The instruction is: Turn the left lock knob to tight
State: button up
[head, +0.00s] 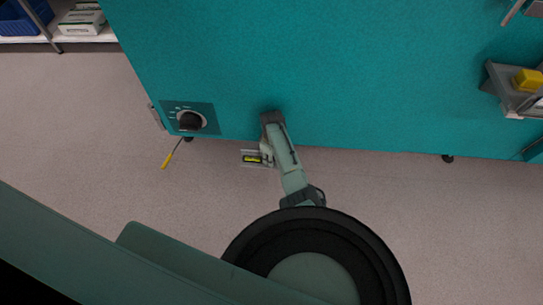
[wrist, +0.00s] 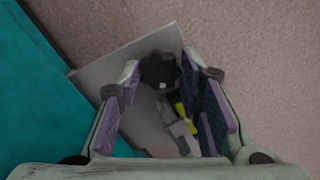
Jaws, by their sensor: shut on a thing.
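A black lobed knob (wrist: 160,70) stands on a grey metal plate (wrist: 110,73) in the wrist view. My gripper (wrist: 161,80) has its purple-padded fingers on either side of the knob and is shut on it. A bubble level with a yellow-green vial (wrist: 180,110) lies beside the knob, partly behind the right finger. In the head view the level (head: 252,159) shows at the front foot of the teal cabinet (head: 300,70). My arm covers the knob there. No tight or loose marking on the knob can be made out.
A black dial (head: 190,121) sits on the cabinet's left part, with a yellow-handled tool (head: 172,154) below it. A grey bracket with a yellow block (head: 527,80) juts out at the right. A shelf with boxes (head: 82,20) stands at upper left.

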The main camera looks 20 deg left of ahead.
jog(key=o, duration=1.2)
jog(key=shift+c, duration=0.2)
notch_tip(320, 180, up, 12)
